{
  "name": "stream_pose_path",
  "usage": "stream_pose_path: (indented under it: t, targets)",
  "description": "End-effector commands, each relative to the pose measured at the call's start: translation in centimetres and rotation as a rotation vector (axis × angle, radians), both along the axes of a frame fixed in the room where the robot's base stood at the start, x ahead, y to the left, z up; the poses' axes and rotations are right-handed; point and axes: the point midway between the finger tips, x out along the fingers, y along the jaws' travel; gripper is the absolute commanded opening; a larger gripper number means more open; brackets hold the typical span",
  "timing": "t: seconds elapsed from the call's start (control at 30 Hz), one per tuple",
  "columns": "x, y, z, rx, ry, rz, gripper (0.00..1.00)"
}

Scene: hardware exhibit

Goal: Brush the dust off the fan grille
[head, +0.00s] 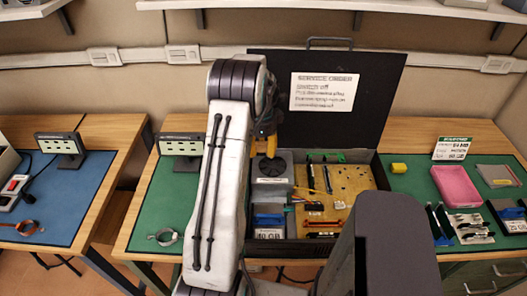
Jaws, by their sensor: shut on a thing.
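The fan grille (268,167) is a dark round shape on a grey unit inside the open case (327,100), at its left side. My gripper (266,141) is partly hidden behind my white arm, just above the far edge of the fan unit. It is shut on a small yellow-orange thing, which looks like the brush (271,147). The brush's lower end hangs over or at the grille; I cannot tell if it touches. Dust on the grille is too small to make out.
The case holds a tan circuit board (345,186), a blue-topped part (267,220) and small tools. To the right are a yellow roll (398,168) and a pink tray (455,187).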

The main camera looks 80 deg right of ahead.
Motion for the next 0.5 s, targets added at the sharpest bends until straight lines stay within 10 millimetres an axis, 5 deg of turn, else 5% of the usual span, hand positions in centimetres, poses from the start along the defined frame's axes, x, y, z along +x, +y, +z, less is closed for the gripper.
stream_pose_path:
  t: [0.23, 0.5]
  targets:
    - [0.4, 0.4, 2.5, 0.000, 0.000, 0.011, 0.13]
    - [0.5, 0.5, 2.9, 0.000, 0.000, 0.015, 0.13]
